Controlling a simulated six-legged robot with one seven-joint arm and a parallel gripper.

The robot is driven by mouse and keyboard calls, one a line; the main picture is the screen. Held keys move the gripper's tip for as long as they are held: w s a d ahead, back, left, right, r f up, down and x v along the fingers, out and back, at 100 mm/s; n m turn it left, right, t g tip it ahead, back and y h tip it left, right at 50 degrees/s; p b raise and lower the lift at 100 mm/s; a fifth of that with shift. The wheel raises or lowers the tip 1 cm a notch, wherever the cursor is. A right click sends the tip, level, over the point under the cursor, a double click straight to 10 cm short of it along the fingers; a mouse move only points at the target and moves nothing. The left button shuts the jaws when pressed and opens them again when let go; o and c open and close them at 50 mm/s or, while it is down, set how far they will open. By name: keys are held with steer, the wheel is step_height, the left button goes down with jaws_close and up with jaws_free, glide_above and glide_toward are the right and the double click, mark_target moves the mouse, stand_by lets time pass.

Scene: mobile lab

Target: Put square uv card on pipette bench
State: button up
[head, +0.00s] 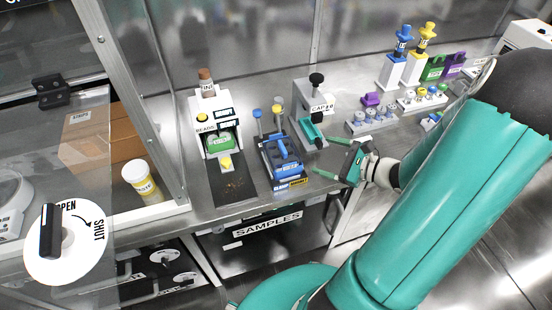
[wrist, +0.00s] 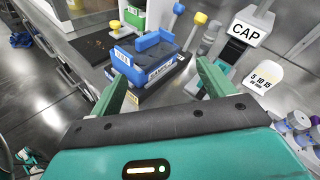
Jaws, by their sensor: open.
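I cannot pick out a square uv card in either view. The metal bench (head: 235,207) runs along the back wall. Two pipettes, one blue (head: 402,40) and one yellow (head: 424,38), stand on white holders at its far right end. My gripper (head: 333,157) is open and empty near the bench's front edge, just right of a blue labelled device (head: 283,157). In the wrist view, my gripper's green fingers (wrist: 163,72) are spread apart, with the blue device (wrist: 150,62) beyond them.
A beads dispenser (head: 208,120) and a CAP press (head: 312,105) flank the blue device. Vial racks (head: 370,122) and a purple block (head: 371,99) stand further right. At left are a glass-fronted cabinet with a cardboard box (head: 95,140) and an OPEN/SHUT dial (head: 75,250).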

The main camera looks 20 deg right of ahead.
steer(key=s+a+r+n+g+h, duration=0.1)
steer(key=a+r+n+g, duration=0.2)
steer(key=a+n, duration=0.25)
steer(key=s+a+r+n+g, duration=0.2)
steer(key=a+n+g, duration=0.2)
steer(key=a+n, duration=0.15)
steer(key=s+a+r+n+g+h, duration=0.1)
steer(key=a+r+n+g, duration=0.25)
steer(key=a, duration=0.25)
steer(key=s+a+r+n+t+h, duration=0.3)
steer(key=s+r+n+h, duration=0.2)
steer(key=r+n, duration=0.5)
steer(key=shift+a+n+h, duration=0.3)
steer(key=shift+n+h, duration=0.15)
steer(key=shift+h, duration=0.05)
steer(key=shift+r, duration=0.1)
